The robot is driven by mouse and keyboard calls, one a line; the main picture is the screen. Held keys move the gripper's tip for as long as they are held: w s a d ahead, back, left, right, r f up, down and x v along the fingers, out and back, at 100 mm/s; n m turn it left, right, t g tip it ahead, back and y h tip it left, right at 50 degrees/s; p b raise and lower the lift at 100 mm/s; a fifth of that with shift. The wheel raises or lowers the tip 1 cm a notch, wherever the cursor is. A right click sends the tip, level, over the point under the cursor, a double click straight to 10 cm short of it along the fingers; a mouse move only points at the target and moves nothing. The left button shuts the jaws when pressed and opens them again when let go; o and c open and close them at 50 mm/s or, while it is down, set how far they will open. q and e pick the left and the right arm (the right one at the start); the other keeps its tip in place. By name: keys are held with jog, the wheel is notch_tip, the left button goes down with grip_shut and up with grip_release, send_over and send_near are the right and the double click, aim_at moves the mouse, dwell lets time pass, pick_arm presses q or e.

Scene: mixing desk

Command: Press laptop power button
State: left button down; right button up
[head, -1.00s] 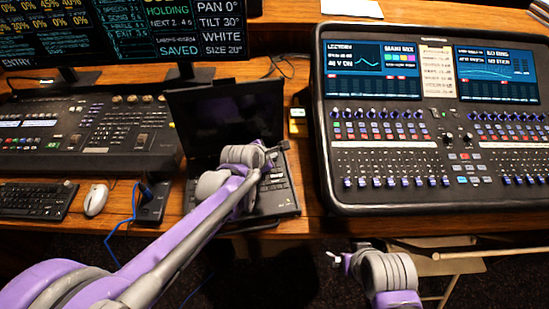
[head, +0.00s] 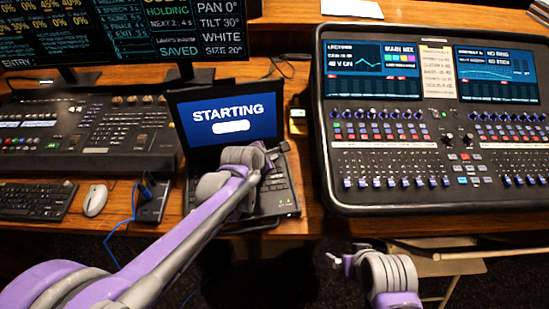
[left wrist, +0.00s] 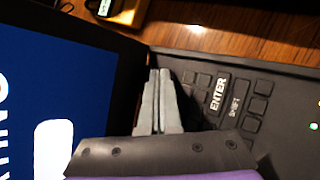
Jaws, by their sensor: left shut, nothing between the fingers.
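The laptop (head: 226,112) stands open on the desk, with its screen lit blue and the word "STARTING" above a white bar. My left gripper (head: 284,149) is over the upper right of its keyboard, close to the screen hinge. In the left wrist view the laptop screen (left wrist: 40,90) is at the left. The left gripper (left wrist: 160,80) is shut and empty there, its fingertips over the keyboard corner near the screen's edge. The power button cannot be made out; the fingers may hide it. My right gripper (head: 335,260) is low in front of the desk, away from the laptop.
A large mixing console (head: 437,125) stands right of the laptop. A lighting console (head: 85,135), a keyboard (head: 37,200), a white mouse (head: 95,200) and a small dark box (head: 154,203) with a blue cable lie left. A small device (head: 297,121) sits between laptop and mixing console.

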pick_arm(q)
jog(key=shift+r+p, duration=0.35)
jog(key=shift+r, duration=0.25)
jog(key=shift+r+p, duration=1.7)
jog(key=shift+r, duration=0.85)
